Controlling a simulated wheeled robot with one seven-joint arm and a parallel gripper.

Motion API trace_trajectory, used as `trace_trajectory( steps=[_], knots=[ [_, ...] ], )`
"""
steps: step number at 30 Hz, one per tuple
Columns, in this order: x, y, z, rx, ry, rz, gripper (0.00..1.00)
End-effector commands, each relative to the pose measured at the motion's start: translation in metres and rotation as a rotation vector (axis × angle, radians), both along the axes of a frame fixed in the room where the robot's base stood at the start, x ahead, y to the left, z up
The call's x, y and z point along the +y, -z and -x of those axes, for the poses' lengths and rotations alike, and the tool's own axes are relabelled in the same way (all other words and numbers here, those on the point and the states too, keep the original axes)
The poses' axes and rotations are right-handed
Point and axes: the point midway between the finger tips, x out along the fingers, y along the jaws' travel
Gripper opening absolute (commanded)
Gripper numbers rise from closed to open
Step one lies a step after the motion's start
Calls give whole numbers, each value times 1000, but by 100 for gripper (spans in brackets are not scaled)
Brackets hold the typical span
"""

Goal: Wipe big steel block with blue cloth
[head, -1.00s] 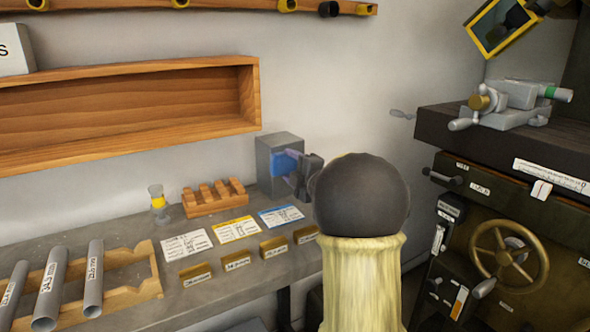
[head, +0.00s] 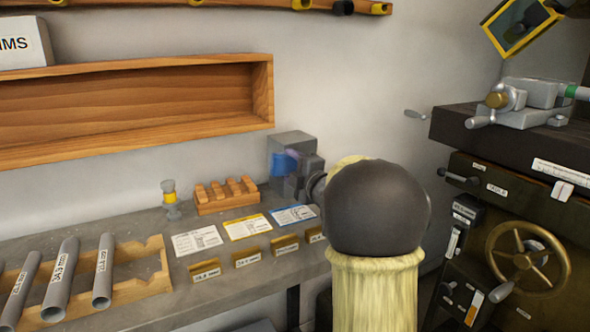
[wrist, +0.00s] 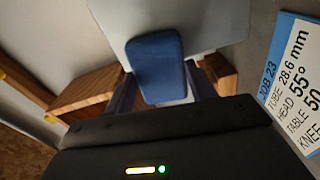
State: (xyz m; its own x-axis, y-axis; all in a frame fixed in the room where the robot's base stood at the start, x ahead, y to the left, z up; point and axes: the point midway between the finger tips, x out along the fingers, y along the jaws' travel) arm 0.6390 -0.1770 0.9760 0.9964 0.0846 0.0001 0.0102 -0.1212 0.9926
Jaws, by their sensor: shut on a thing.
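The big steel block (head: 293,142) is a grey box standing on the bench against the wall in the head view. It also shows as a pale grey face in the wrist view (wrist: 215,20). The blue cloth (head: 281,163) is a folded pad in front of the block's near face, at its left part. It also shows in the wrist view (wrist: 157,68), overlapping the block's face. My gripper (head: 301,170) is shut on the cloth, with a finger on each side of it (wrist: 160,82). Whether the cloth presses on the block is hard to tell. My arm hides the block's lower right.
A wooden slotted rack (head: 226,198) and printed cards (head: 246,227) lie left of my gripper. Grey tubes (head: 60,278) rest in a wooden cradle (head: 150,275). A small yellow-banded object (head: 170,198) stands near the wall. A machine (head: 520,220) stands at right.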

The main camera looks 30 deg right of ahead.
Motion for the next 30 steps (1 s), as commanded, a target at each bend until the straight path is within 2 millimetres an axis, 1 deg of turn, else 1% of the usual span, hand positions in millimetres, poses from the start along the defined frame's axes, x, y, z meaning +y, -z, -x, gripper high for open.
trace_trajectory(
  steps=[5,24,27,30],
  knots=[
    [1,0,2,-2,-4,0,37],
    [-5,0,52,-2,0,0,37],
    [-5,0,58,-1,-1,0,37],
    [-5,0,60,-1,-1,0,37]
  ],
)
